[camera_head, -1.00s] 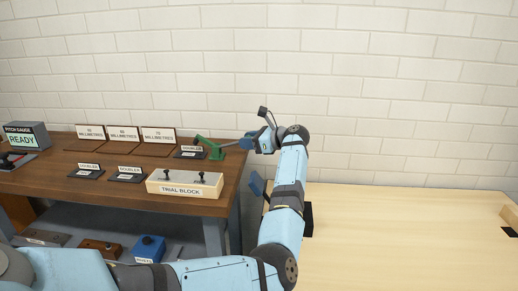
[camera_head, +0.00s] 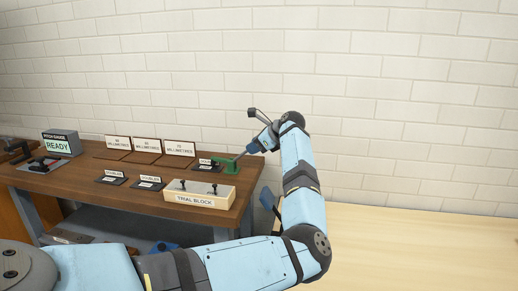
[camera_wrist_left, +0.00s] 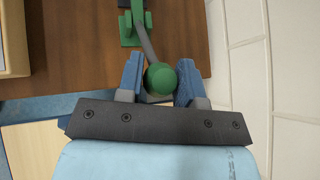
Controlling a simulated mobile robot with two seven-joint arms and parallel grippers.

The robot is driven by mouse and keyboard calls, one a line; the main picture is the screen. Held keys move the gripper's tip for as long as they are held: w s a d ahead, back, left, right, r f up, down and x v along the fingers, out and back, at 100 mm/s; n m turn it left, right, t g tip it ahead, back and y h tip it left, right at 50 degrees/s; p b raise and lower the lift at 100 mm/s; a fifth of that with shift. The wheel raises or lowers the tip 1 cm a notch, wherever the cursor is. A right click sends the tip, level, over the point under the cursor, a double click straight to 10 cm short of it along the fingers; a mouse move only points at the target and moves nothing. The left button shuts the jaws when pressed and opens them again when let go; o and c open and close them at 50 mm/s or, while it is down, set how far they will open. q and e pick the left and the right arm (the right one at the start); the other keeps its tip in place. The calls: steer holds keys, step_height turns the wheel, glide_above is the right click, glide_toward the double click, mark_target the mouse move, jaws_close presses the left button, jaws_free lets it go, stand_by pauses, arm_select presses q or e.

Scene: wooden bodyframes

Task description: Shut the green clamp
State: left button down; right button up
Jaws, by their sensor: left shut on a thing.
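The green clamp (camera_head: 229,166) stands at the right end of the dark brown bench, beside a doubler plate. Its grey handle slants up to the right toward my left gripper (camera_head: 254,148). In the left wrist view, the clamp's green body (camera_wrist_left: 129,30) is at the top, and the grey handle runs down to a round green knob (camera_wrist_left: 160,78). The blue fingers of my left gripper (camera_wrist_left: 158,75) stand on both sides of this knob and hold it. In the head view the fingers hide the knob. My right gripper is out of view.
The trial block (camera_head: 199,194) is in front of the clamp. Millimetre plates (camera_head: 146,145) stand along the back, and doubler plates lie before them. The pitch gauge (camera_head: 61,141) reads READY. A brick wall is close behind. A light wooden table (camera_head: 400,240) at right is clear.

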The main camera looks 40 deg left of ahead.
arm_select(q)
steer(key=shift+s+a+r, duration=0.25)
steer(key=shift+a+r, duration=0.2)
steer(key=shift+r, duration=0.15)
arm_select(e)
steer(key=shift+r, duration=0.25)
arm_select(q)
steer(key=c, duration=0.8)
jaws_free()
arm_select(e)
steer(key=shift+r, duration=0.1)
arm_select(q)
steer(key=p+v, duration=0.3)
steer(key=v, duration=1)
steer(key=shift+d+r, duration=0.1)
steer(key=shift+d, duration=0.3)
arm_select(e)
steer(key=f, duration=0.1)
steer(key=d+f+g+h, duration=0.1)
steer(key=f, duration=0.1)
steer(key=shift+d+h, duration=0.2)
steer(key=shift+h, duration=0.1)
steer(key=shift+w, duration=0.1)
